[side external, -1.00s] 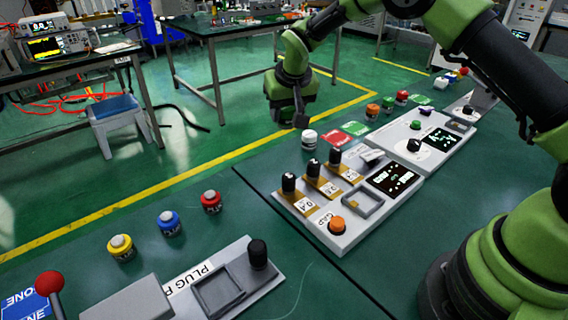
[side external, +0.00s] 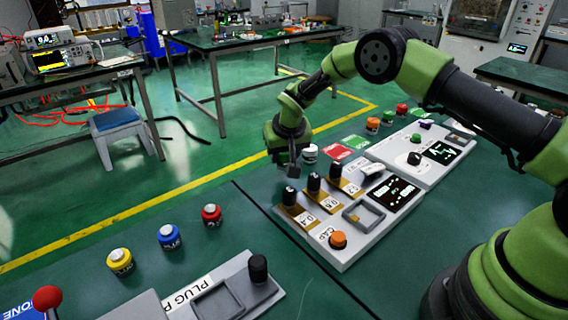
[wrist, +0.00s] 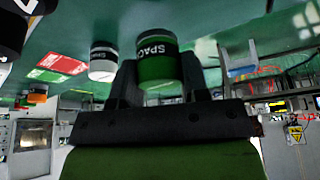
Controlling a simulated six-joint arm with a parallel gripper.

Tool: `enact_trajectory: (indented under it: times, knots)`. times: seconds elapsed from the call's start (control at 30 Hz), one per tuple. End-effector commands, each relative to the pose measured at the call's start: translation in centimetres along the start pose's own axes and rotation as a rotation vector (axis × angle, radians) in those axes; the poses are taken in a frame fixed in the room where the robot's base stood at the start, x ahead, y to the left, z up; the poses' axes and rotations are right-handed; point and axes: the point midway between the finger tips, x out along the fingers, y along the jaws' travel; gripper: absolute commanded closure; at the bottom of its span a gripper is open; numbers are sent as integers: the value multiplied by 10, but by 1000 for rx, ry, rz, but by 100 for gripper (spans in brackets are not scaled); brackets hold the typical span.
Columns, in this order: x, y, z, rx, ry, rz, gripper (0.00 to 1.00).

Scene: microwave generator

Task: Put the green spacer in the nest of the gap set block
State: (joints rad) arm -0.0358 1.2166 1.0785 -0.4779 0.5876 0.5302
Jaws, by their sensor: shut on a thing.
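The green spacer (wrist: 156,68), with a dark lettered band and white print, is between the fingers of my gripper (wrist: 158,85) in the wrist view. In the side view my gripper (side external: 292,170) points down by the far left corner of the gap set block (side external: 345,257), beside its row of black knobs; the spacer cannot be made out there. The grey block carries an orange button (side external: 338,239), a dark display (side external: 394,193) and a raised square frame (side external: 350,211), which appears to be the nest. The frame looks empty.
A white spacer (side external: 310,153) stands just behind my gripper, with red (side external: 337,151) and green pads (side external: 357,141) beyond. Another panel (side external: 430,165) adjoins at the right. Yellow (side external: 120,262), blue (side external: 169,237) and red (side external: 211,215) cylinders stand at the left, with open tabletop between.

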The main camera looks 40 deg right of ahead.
Motion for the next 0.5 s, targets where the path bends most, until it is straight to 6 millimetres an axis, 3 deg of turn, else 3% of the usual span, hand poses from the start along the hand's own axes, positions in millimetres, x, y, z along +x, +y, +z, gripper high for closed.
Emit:
enact_trajectory:
  times: [0.2,0.5]
  knots:
    - [26,0,11,1,-1,0,87]
    - [28,0,12,1,0,0,87]
